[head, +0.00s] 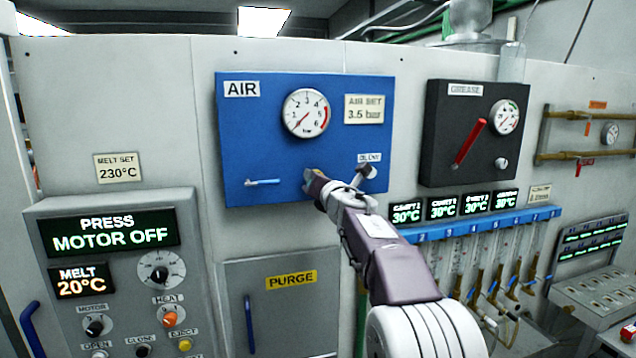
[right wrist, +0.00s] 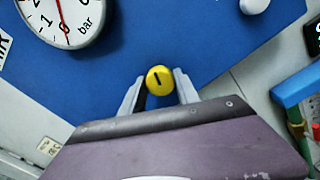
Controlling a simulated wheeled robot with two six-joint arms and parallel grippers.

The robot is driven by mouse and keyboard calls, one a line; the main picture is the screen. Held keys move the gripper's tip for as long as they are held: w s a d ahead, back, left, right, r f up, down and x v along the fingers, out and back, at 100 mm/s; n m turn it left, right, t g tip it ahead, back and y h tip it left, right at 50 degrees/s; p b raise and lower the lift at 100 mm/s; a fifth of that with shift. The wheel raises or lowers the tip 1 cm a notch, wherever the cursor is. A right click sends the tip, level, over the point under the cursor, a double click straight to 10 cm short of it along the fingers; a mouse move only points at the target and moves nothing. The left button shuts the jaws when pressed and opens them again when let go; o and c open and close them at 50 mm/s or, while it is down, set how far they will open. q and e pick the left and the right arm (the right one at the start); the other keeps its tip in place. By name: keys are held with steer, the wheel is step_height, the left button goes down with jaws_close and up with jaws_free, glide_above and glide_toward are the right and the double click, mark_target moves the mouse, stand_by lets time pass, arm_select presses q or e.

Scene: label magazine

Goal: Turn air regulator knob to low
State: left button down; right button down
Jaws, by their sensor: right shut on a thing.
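The blue air panel (head: 290,130) is marked AIR and carries a round white pressure gauge (head: 306,113). The gauge's red needle points to the lower left, near 0. My right gripper (head: 316,182) is at the lower middle of this panel, below the gauge. In the right wrist view, the round yellow regulator knob (right wrist: 159,80), with a dark line on its face, sits between the two fingers of my right gripper (right wrist: 158,91), which is shut on it. In the head view the gripper mostly hides the knob. My left gripper is not in view.
A pale lever (head: 262,182) is left of my gripper and a white knob (head: 369,171) is close on its right. A black grease panel (head: 460,170) with a red handle (head: 469,143) stands further right. A press control box (head: 195,225) is lower left.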

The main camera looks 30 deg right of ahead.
steer(key=shift+s+r+n, duration=0.1)
steer(key=shift+r+n, duration=0.1)
steer(key=shift+n, duration=0.8)
steer(key=shift+r+n, duration=0.15)
steer(key=shift+n, duration=0.85)
steer(key=c, duration=1.1)
jaws_free()
steer(key=shift+o, duration=1.1)
steer(key=shift+f, duration=0.1)
steer(key=shift+w+f+b, duration=0.1)
steer(key=shift+w+b, duration=0.1)
steer(key=shift+b, duration=0.1)
